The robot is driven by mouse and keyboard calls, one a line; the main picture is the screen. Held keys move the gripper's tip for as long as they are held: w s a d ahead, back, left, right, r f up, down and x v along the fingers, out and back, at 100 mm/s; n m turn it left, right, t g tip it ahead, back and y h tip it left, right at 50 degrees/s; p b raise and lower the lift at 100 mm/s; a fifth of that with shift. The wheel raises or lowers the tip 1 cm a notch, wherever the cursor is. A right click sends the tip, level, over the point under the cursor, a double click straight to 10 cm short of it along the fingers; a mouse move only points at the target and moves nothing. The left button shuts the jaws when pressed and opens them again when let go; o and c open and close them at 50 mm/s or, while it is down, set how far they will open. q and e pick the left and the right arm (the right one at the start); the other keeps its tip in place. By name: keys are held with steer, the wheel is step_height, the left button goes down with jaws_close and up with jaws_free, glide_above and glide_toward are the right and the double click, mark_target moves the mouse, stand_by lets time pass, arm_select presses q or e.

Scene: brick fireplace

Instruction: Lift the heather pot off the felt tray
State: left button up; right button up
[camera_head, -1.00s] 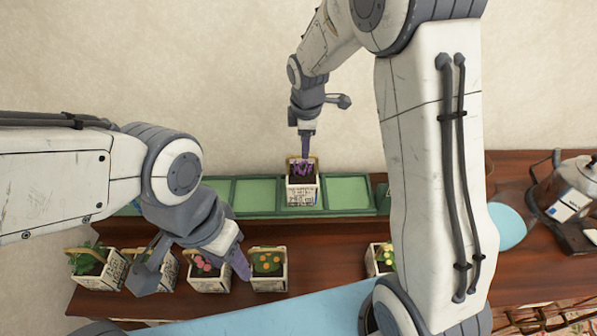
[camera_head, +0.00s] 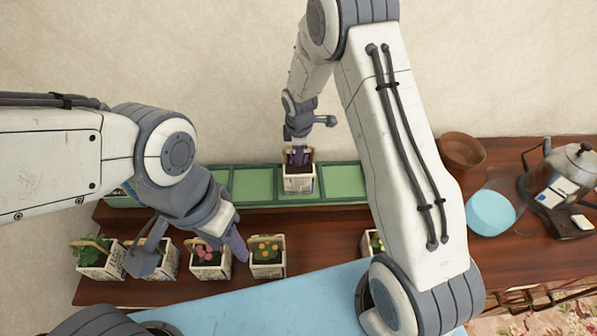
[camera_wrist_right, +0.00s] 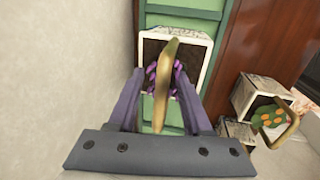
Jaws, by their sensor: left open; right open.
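The heather pot (camera_head: 299,184) is a white, print-patterned planter with purple flowers and a tan hoop handle. It stands on the green felt tray (camera_head: 252,185) against the wall. My right gripper (camera_head: 298,158) is directly above it, fingers down at the handle and flowers. In the right wrist view, the open fingers (camera_wrist_right: 160,88) lie on either side of the handle (camera_wrist_right: 165,75), with purple flowers behind. Whether they touch it I cannot tell. My left gripper (camera_head: 190,257) is open and empty, over the front row of pots.
Front-row planters include a leafy one (camera_head: 98,260), a pink-flowered one (camera_head: 208,260) and an orange-flowered one (camera_head: 267,258). Another is partly hidden behind my right arm.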

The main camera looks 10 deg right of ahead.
jaws_close()
steer(key=shift+w+r, duration=0.1)
steer(key=shift+r, duration=0.05)
stand_by(1.3)
